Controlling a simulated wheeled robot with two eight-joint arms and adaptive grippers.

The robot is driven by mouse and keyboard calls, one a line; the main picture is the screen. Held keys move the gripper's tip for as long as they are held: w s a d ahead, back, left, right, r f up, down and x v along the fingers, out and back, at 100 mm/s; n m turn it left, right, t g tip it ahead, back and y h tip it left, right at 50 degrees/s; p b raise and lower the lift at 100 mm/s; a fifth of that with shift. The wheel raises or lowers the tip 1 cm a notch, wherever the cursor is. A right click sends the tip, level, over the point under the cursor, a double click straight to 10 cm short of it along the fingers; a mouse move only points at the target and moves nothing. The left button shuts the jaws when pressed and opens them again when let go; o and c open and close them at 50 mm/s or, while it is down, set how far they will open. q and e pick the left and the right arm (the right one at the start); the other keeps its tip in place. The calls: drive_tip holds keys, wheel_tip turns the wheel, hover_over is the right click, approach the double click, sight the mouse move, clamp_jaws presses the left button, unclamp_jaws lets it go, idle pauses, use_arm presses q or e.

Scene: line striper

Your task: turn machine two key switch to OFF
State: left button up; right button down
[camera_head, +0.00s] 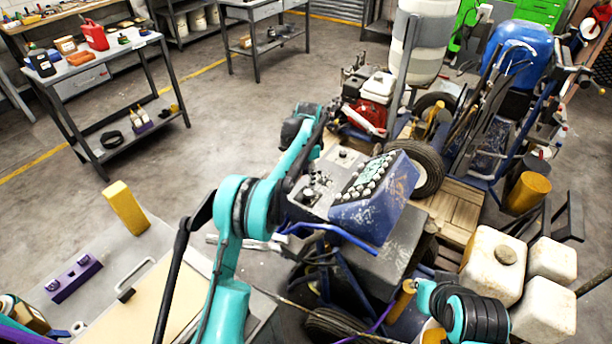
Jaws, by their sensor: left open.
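A line striper's control panel (375,190) is in the middle of the head view, a worn blue box with rows of pale round buttons. A grey plate beside it carries dark knobs (343,153); I cannot tell which is the key switch, or its position. My left arm reaches up over the panel's left side and bends back down. My left gripper (312,184) is open, small and dark over the grey plate; whether it touches a knob is unclear. Part of my right arm shows at the bottom right, with its gripper out of view.
Another machine with a red and white engine (376,91) stands behind the panel. White jugs (493,262) stand at the right. A bench (190,255) at lower left holds a yellow block (125,207) and a purple block (73,279).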

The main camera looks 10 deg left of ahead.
sight(308, 192)
use_arm(q)
drive_tip(key=f, duration=0.2)
drive_tip(key=f+b, duration=0.1)
drive_tip(key=f, duration=0.1)
drive_tip(key=f+b, duration=0.1)
drive_tip(key=f, duration=0.2)
drive_tip(key=shift+w, duration=0.25)
drive_tip(key=shift+f+b, duration=0.4)
drive_tip(key=shift+f, duration=0.2)
clamp_jaws()
